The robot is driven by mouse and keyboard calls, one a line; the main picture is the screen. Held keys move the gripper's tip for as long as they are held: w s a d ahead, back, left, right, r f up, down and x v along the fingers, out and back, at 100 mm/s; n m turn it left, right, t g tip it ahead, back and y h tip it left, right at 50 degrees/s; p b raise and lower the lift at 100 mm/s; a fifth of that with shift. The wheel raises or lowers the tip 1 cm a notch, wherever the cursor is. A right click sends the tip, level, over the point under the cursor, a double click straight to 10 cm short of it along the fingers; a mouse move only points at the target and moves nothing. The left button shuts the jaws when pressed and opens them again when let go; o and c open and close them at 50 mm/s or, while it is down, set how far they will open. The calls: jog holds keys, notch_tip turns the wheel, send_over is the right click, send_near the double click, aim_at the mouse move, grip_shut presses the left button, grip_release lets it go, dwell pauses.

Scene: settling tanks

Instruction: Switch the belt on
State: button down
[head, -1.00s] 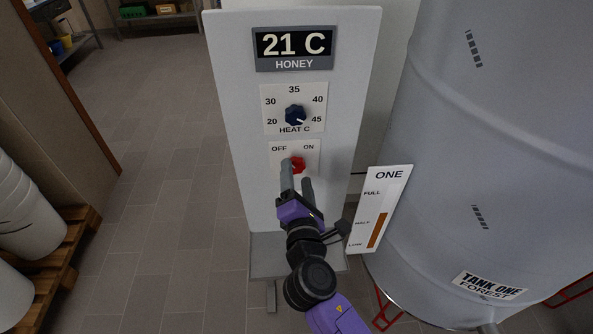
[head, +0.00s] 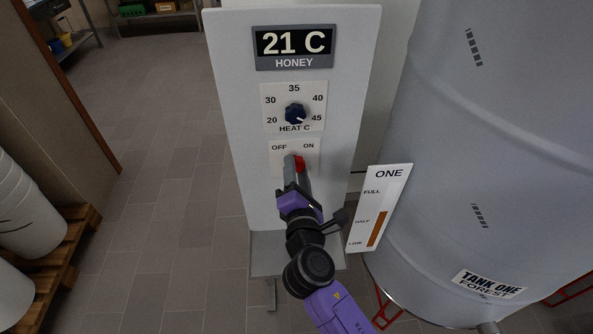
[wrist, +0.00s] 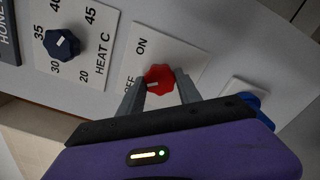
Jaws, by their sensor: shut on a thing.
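The red knob (head: 300,164) sits on a white plate marked OFF at left and ON at right, low on the grey panel (head: 235,110). My gripper (head: 296,166) is at the knob, its fingers partly hiding it in the head view. In the wrist view, the red knob (wrist: 158,77) sits between the two fingers (wrist: 160,90), which are shut on it. A pale mark on the knob shows on the side towards OFF. No belt is in view.
Above is a dark blue HEAT C dial (head: 295,114) and a display (head: 294,48) reading 21 C HONEY. Tank one (head: 480,130) and its level gauge (head: 380,210) stand close at right. A blue part (wrist: 262,108) is near my gripper.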

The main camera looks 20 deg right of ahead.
jog(key=shift+f+m, duration=0.1)
jog(key=shift+m, duration=0.3)
jog(key=m+b, duration=1)
jog(key=m, duration=0.3)
jog(key=shift+f, duration=0.1)
dwell(0.4)
jog(key=c, duration=0.8)
grip_release()
